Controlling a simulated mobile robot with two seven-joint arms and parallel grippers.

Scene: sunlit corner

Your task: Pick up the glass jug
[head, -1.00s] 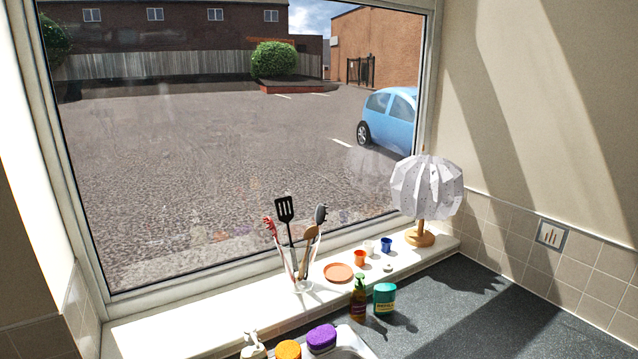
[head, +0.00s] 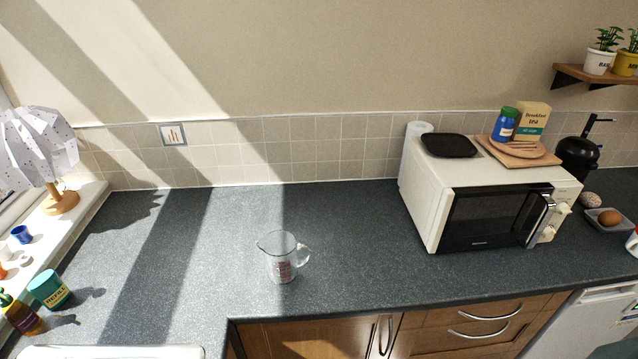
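The glass jug (head: 281,258) stands upright on the dark speckled worktop (head: 350,240), near the front edge and left of the microwave. It is clear glass with red markings on its side. Its spout points left and its handle points right. It looks empty. Neither of my grippers shows in the head view.
A white microwave (head: 425,205) stands to the right, with a black tray (head: 449,146) on top. A teal tub (head: 49,288) and a pump bottle (head: 20,314) stand at the left, below a lamp (head: 40,150). The worktop around the jug is clear.

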